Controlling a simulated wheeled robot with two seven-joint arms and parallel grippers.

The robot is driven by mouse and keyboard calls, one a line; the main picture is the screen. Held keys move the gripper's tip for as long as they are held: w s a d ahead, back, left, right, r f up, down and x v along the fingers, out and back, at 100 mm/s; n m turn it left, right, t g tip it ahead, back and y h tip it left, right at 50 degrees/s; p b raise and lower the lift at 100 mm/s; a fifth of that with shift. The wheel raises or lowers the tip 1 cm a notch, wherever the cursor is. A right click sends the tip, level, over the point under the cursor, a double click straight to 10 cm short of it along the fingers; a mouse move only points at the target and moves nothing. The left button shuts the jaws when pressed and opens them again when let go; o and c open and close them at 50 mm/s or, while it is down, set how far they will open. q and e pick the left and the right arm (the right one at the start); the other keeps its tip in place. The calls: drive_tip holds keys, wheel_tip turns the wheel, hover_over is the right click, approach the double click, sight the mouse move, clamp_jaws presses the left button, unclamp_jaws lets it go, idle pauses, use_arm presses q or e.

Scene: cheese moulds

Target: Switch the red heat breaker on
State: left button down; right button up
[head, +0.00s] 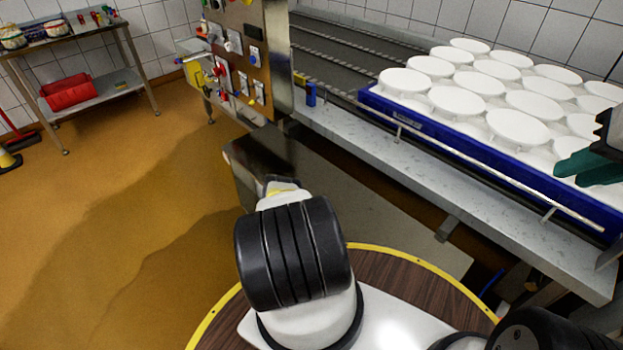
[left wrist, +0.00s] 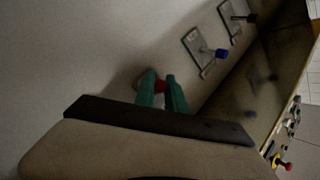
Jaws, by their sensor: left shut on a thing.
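In the left wrist view, my left gripper (left wrist: 162,92) has its two green fingers closed around a small red handle (left wrist: 160,86) on a pale surface. Most of the handle and its plate are hidden by the fingers, so its on or off position cannot be told. In the head view my left arm reaches forward, and its gripper is not visible there. My right gripper (head: 590,168) shows at the right edge, partly cut off, over the white moulds; its opening cannot be told.
Beside the red handle are a plate with a blue lever (left wrist: 221,53) and a plate with a dark lever (left wrist: 250,18). A control panel (head: 262,40) stands ahead in the head view. A blue tray (head: 460,150) of white moulds lies on the conveyor bench at right. Open floor lies left.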

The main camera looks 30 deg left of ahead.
use_arm(q)
drive_tip(key=shift+s+r+m+g, duration=0.1)
drive_tip(key=shift+r+m+g, duration=0.35)
drive_tip(key=shift+g, duration=0.4)
drive_tip(key=shift+s+r+m+g, duration=0.1)
drive_tip(key=shift+r+m+g, duration=0.3)
drive_tip(key=shift+g, duration=0.45)
drive_tip(key=shift+f, duration=0.1)
drive_tip(key=c, duration=1.7)
unclamp_jaws()
drive_tip(key=shift+v, duration=3.85)
drive_tip(key=shift+o, duration=0.4)
